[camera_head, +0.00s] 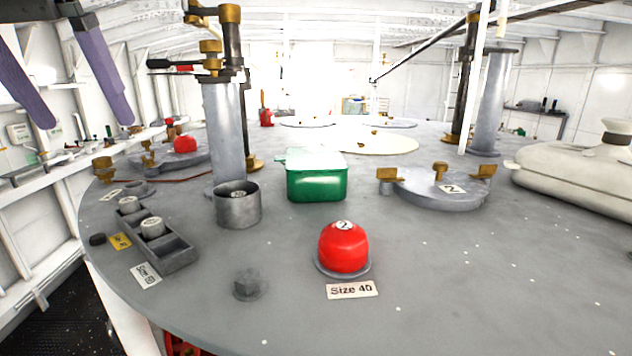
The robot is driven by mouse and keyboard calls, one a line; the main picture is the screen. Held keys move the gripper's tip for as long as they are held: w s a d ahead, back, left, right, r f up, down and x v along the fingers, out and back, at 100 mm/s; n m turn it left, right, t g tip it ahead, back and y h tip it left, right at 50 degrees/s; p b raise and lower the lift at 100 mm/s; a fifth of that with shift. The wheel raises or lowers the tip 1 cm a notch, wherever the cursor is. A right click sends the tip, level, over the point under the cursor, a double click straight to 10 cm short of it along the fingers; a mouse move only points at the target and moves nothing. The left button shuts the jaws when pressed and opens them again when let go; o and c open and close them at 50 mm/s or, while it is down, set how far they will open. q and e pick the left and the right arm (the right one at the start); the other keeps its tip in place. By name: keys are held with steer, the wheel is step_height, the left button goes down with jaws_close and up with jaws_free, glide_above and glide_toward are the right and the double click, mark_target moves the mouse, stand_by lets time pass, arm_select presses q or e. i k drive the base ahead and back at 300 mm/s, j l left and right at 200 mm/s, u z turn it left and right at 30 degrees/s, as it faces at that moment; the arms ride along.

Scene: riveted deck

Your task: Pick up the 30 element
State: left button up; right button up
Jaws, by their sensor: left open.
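A grey tray (178,258) with compartments stands at the left of the round deck. I cannot tell which element is the 30 one. My left gripper (87,121) is open and empty at the upper left, its two purple fingers apart, above and away from the tray. My right gripper is out of view.
A grey cup (237,207) and a tall metal column (223,135) stand right of the tray. A green box (317,178), a red dome (344,247) labelled Size 40 and a grey bolt head (249,285) are farther right. The right front deck is clear.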

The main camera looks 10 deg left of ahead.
mark_target(153, 228)
steer(key=k, duration=1.5)
